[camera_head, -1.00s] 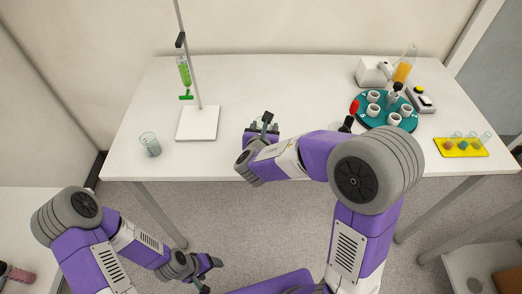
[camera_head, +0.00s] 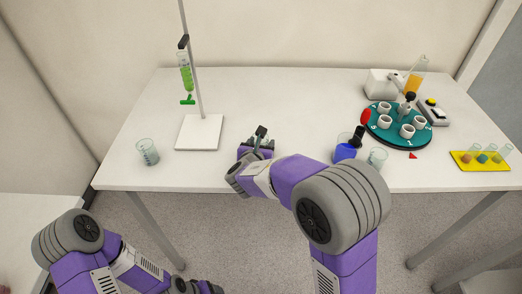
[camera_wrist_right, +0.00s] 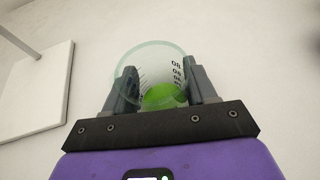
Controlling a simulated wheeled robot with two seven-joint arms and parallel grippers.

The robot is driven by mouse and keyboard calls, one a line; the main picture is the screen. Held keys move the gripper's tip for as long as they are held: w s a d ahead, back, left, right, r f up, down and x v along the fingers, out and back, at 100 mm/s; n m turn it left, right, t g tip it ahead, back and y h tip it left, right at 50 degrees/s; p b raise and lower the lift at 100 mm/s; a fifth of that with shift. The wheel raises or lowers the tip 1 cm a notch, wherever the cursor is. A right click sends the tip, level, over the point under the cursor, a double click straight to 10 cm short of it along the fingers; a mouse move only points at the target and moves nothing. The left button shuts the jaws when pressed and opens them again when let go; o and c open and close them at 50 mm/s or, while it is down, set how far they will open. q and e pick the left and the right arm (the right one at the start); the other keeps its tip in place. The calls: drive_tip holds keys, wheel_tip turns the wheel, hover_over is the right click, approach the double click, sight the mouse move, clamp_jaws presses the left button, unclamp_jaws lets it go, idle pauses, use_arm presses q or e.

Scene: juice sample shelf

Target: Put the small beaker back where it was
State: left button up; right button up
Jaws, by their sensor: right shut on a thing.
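In the right wrist view a clear beaker (camera_wrist_right: 150,58) with graduation marks and green liquid in its bottom sits between the two fingers of my right gripper (camera_wrist_right: 162,80), which is shut on it. In the head view my right gripper (camera_head: 258,146) is over the front middle of the white table, right of the stand's base; the held beaker is hidden there. I cannot tell if it touches the table. Another beaker (camera_head: 147,152) stands at the table's left, and one more (camera_head: 377,158) at the right. My left gripper (camera_head: 205,288) is at the bottom edge, partly cut off.
A stand (camera_head: 198,132) holds a tube of green liquid (camera_head: 186,73). A blue bottle (camera_head: 346,151) is beside my right arm. A teal carousel (camera_head: 399,134) with white cups, an orange-filled vessel (camera_head: 414,82) and a yellow rack (camera_head: 479,160) are at right. The table's back middle is clear.

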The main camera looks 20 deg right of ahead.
drive_tip(key=shift+f, duration=0.25)
drive_tip(key=shift+f, duration=0.15)
drive_tip(key=o, duration=1.1)
